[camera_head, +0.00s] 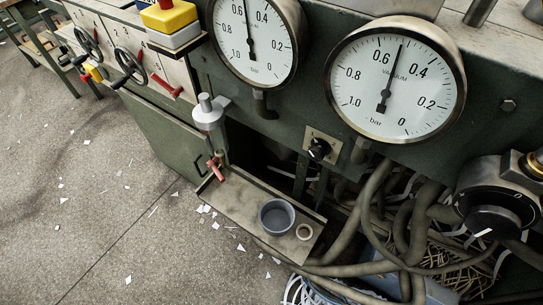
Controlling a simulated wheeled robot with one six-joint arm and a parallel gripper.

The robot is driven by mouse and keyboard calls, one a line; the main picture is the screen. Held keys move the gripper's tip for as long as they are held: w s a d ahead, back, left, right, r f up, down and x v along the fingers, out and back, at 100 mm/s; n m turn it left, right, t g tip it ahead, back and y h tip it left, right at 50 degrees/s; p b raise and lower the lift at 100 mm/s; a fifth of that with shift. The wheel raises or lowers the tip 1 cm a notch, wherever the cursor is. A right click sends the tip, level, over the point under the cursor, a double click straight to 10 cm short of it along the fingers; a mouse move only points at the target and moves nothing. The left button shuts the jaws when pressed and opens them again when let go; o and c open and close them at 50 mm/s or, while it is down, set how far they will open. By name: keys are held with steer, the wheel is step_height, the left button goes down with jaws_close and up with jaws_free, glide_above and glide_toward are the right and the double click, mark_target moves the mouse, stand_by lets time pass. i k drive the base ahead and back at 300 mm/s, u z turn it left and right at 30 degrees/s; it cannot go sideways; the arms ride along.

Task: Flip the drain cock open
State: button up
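A small red lever (216,170) hangs at the bottom of a grey cylindrical filter unit (209,114) on the front of the green machine. It looks like the drain cock's handle and slants down to the right. Whether the cock is open or closed is too small to tell. Below it is a narrow metal tray (236,197). My gripper is not in view.
Two vacuum gauges (395,85) sit above and right. Another red lever (165,86) and black handwheels (129,66) are at left. The floor (85,190) is open, with paper scraps.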

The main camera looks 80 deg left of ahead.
mark_target(212, 164)
steer(key=u, duration=2.75)
